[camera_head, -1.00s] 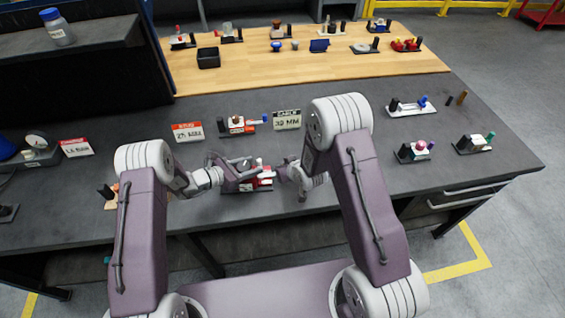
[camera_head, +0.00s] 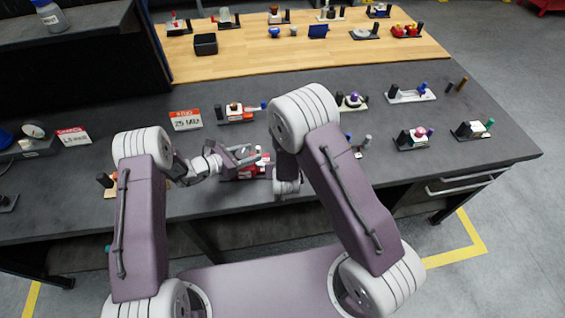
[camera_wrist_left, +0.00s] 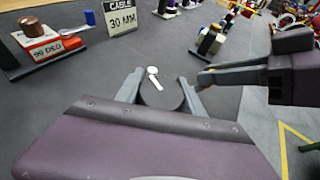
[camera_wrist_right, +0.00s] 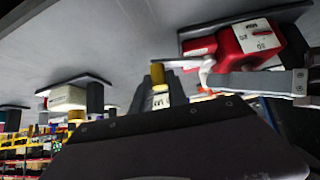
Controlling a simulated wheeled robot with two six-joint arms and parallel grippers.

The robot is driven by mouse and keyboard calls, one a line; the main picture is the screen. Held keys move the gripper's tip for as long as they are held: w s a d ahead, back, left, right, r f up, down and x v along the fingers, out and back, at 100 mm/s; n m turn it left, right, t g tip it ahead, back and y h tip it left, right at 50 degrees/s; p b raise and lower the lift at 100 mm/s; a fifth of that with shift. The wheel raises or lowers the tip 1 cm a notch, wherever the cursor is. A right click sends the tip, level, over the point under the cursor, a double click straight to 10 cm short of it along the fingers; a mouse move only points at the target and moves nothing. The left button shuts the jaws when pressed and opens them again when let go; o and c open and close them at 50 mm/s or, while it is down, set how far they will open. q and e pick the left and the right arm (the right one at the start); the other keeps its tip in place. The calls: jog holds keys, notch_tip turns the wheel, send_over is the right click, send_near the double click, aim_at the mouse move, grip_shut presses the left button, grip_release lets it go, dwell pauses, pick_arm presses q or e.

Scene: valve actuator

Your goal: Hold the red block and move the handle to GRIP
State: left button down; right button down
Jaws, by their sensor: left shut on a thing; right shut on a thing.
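The red block (camera_head: 250,173), with a white label, sits on a dark base near the table's front edge. It is close up in the right wrist view (camera_wrist_right: 232,43). My left gripper (camera_head: 262,156) is shut at the block. In the left wrist view its fingers (camera_wrist_left: 160,88) flank a dark round top with a white pointer (camera_wrist_left: 154,78); the red body is hidden there. My right gripper (camera_wrist_right: 160,92) is shut around a yellow-ended handle (camera_wrist_right: 158,73) beside the block. In the head view my right arm hides the right fingers and the handle.
Similar small devices stand on the dark table, one (camera_head: 236,112) behind the block and others (camera_head: 412,137) to the right. The wooden surface (camera_head: 240,70) at the back holds more.

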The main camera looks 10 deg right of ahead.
jog(key=shift+a+r, duration=0.1)
jog(key=shift+a, duration=0.15)
dwell(0.6)
jog(key=c, duration=1.3)
grip_release()
jog(key=shift+d, duration=0.1)
jog(key=shift+s, duration=0.1)
jog(key=v, duration=0.7)
